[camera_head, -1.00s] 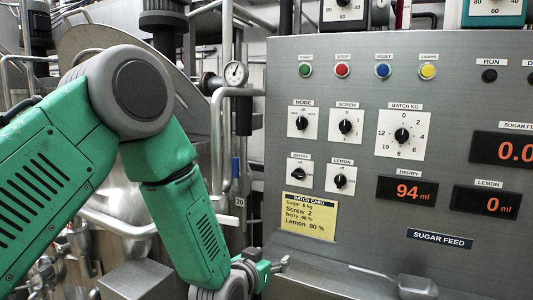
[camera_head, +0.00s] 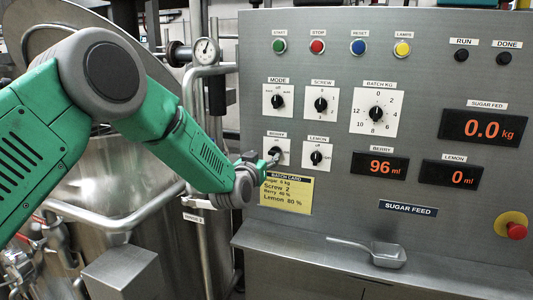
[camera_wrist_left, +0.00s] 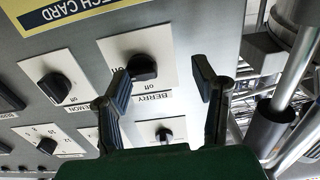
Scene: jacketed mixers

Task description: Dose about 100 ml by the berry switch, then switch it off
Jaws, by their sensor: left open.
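The berry switch (camera_head: 276,151) is a black knob on a white plate on the grey panel. It also shows in the left wrist view (camera_wrist_left: 143,67), upside down, pointing to one side. My left gripper (camera_head: 258,160) is at the lower left of this switch and partly covers its plate. In the wrist view its fingers (camera_wrist_left: 161,77) are spread and empty; the knob appears between them, close to the left-hand finger. I cannot tell whether they touch. The berry display (camera_head: 380,167) reads 96 ml in orange. My right gripper is not in view.
The lemon switch (camera_head: 317,158) is just right of the berry switch; the screw (camera_head: 320,105) and mode (camera_head: 277,102) knobs are above. A yellow batch card (camera_head: 290,193) is below. A metal scoop (camera_head: 386,255) lies on the ledge. A red stop button (camera_head: 515,231) is at far right.

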